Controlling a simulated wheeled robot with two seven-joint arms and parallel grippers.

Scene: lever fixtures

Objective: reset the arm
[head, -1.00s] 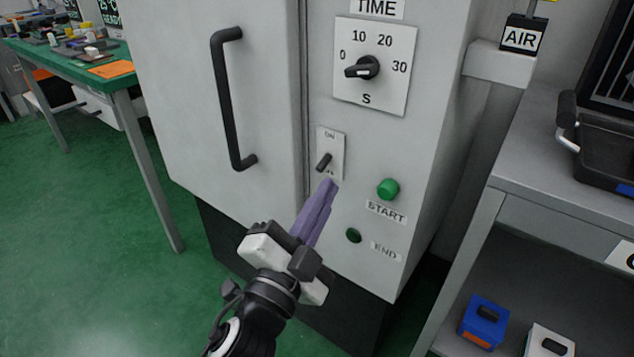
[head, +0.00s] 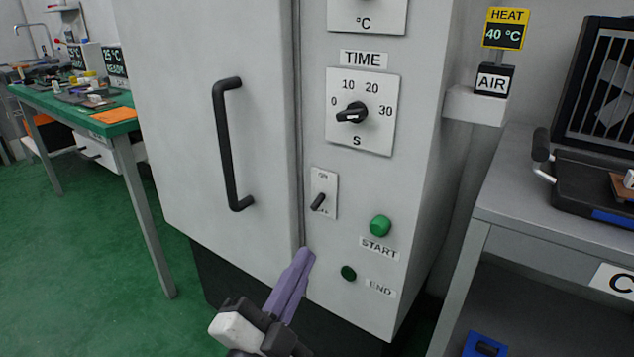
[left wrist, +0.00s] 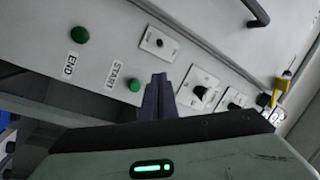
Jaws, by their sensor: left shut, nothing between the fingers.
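My left gripper (head: 304,258) is shut and empty, its purple fingers together in front of the cabinet (head: 268,120). In the head view its tips show below the toggle switch (head: 318,202), apart from it. The switch has a small black lever on a pale plate marked ON at the top; the lever slants down to the left. The left wrist view also shows the fingertips (left wrist: 158,78) and the toggle plate (left wrist: 157,43) beyond them. My right gripper is not in view.
The cabinet has a door handle (head: 228,145), a TIME dial (head: 353,112), a green START button (head: 380,226) and a dark END button (head: 348,273). A grey bench (head: 500,195) stands at the right. A green table (head: 85,117) stands at the left.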

